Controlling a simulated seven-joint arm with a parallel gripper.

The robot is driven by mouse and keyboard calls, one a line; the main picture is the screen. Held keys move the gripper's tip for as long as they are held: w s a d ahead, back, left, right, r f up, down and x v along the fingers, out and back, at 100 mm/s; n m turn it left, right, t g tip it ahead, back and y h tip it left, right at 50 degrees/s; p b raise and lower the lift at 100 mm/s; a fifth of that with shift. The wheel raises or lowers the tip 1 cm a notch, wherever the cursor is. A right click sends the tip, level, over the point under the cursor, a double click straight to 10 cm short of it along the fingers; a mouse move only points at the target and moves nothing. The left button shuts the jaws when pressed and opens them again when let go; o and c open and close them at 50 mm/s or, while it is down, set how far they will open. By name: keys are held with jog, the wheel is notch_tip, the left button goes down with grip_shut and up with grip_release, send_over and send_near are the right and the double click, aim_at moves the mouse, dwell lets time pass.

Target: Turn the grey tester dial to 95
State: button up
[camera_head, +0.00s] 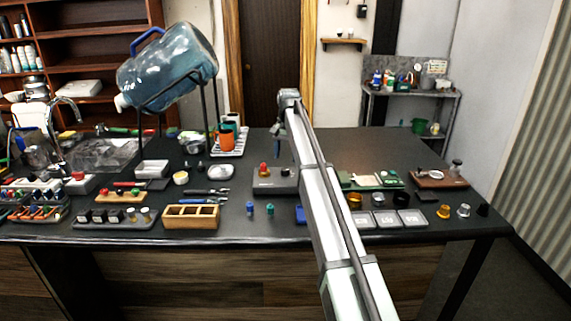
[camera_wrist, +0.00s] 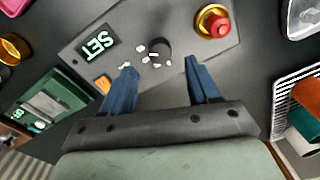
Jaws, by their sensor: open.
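The tester is a grey box (camera_wrist: 205,45) with a dark grey dial (camera_wrist: 161,48) on its top face. Several white marks lie on one side of the dial, too small to read. A lit display (camera_wrist: 95,43) reads "SET". The tester also shows in the head view (camera_head: 272,187), mid-table, beside my arm. My gripper (camera_wrist: 160,67) is open, its two blue fingers apart and nothing between them. In the wrist view the fingertips appear just below the dial; I cannot tell the height gap. In the head view my gripper (camera_head: 278,148) hangs above the tester's far side.
A red button on a gold base (camera_wrist: 212,22) stands on the tester. An orange piece (camera_wrist: 103,83) sits near the display. A green board (camera_head: 375,181) lies right of my arm. A tray with an orange mug (camera_head: 227,140) stands behind. The table's back right is clear.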

aim_at(287, 169)
notch_tip(287, 169, up, 8)
jog(key=shift+d+r, duration=0.15)
jog(key=shift+d, duration=0.05)
dwell(0.3)
